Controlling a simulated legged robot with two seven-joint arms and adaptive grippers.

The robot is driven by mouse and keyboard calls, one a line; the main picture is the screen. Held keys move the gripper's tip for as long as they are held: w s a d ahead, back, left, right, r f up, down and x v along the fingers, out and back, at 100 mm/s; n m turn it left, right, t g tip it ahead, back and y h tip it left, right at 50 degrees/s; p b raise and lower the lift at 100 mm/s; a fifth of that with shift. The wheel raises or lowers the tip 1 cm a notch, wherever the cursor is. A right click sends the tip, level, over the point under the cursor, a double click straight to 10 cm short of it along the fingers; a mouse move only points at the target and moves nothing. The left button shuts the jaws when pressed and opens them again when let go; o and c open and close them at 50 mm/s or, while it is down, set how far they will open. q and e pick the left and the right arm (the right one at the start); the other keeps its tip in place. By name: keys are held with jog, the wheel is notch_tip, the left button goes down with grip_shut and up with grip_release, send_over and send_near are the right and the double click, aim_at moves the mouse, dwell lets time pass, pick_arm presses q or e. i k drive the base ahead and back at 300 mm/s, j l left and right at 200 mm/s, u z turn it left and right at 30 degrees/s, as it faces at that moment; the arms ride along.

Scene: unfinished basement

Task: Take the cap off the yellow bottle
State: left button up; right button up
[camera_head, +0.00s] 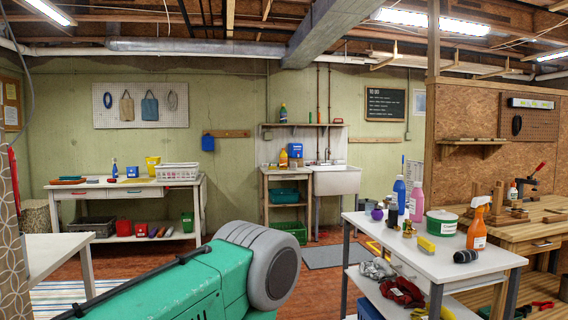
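Neither of my grippers is in view.
A white sink (336,181) adjoins the cabinet. A white table (470,268) at right holds several bottles, a green tub (441,223) and an orange spray bottle (477,230). A grey mat (335,256) lies before the sink. A white bench (90,184) stands far left.

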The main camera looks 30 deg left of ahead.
aim_at(283, 156)
jog(key=i+j+u, duration=0.4)
jog(key=i+u, duration=0.4)
jog(key=i, duration=0.25)
jog(key=i+u, duration=0.4)
jog(key=i, duration=0.15)
jog(key=i+l+u, duration=0.1)
jog(key=i+u, duration=0.2)
jog(key=i, duration=1.7)
jog(key=i+l+z, duration=0.1)
jog(key=i+z, duration=0.2)
jog(key=i, duration=0.2)
jog(key=i+z, duration=0.25)
jog(key=i, duration=0.25)
jog(key=i+j+z, duration=0.15)
jog(key=i+z, duration=0.15)
jog(key=i, duration=0.2)
jog(key=i+j+z, duration=0.3)
jog(key=i, duration=0.2)
jog(key=i+l+z, duration=0.15)
jog(key=i+z, duration=0.15)
jog(key=i, duration=0.55)
jog(key=i+z, duration=0.3)
jog(key=i, duration=0.55)
jog(key=i+u, duration=0.4)
jog(key=i+l+u, duration=0.1)
jog(key=i+u, duration=0.15)
jog(key=u, duration=0.15)
jog(key=i+l+u, duration=0.2)
jog(key=u, duration=0.15)
jog(key=i, duration=0.1)
